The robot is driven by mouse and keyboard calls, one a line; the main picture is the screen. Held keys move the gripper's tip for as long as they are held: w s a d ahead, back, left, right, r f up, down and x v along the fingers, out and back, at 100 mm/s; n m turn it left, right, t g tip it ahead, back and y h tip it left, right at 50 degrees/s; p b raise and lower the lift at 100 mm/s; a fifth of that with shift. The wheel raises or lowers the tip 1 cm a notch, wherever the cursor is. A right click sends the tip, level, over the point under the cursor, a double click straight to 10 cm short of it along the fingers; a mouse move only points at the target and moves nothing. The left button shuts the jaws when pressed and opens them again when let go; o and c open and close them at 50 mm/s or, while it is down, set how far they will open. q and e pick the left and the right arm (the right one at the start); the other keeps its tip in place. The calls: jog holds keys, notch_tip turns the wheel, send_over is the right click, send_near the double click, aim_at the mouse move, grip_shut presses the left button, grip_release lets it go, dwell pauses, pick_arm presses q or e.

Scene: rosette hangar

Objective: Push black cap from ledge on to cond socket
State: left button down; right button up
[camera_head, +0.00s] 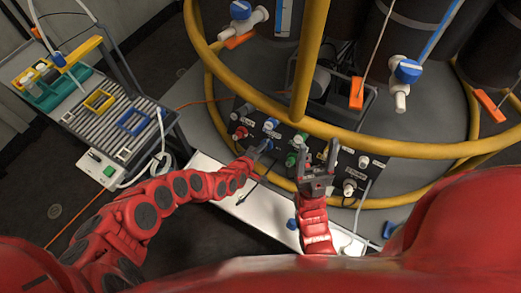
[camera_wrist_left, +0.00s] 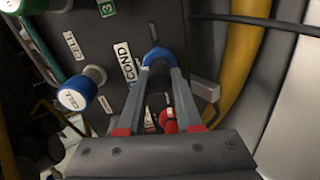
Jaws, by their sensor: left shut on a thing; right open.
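The COND socket, seen as a blue ring (camera_wrist_left: 157,54) beside a COND label (camera_wrist_left: 125,64), is on a dark panel. My left gripper (camera_wrist_left: 159,72) has its fingertips right at this ring and is shut on a small dark piece that looks like the black cap. The fingers mostly hide it, and I cannot tell how far it sits on the socket. In the head view, my left gripper (camera_head: 262,149) reaches the panel from the left. My right gripper (camera_head: 316,165) is open and empty, in front of the panel's right part.
A white ledge (camera_head: 245,205) lies below. Yellow rails (camera_head: 385,147) cross above. A side table (camera_head: 120,115) with trays stands at left.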

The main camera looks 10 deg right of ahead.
pick_arm(q)
jog(key=shift+w+f, duration=0.1)
dwell(0.4)
jog(key=shift+w+d+f+b, duration=0.15)
jog(key=shift+w+d+b, duration=0.05)
jog(key=shift+b, duration=0.3)
dwell(0.5)
jog(key=c, duration=0.5)
grip_release()
jog(key=p+v, duration=1.4)
jog(key=v, duration=0.3)
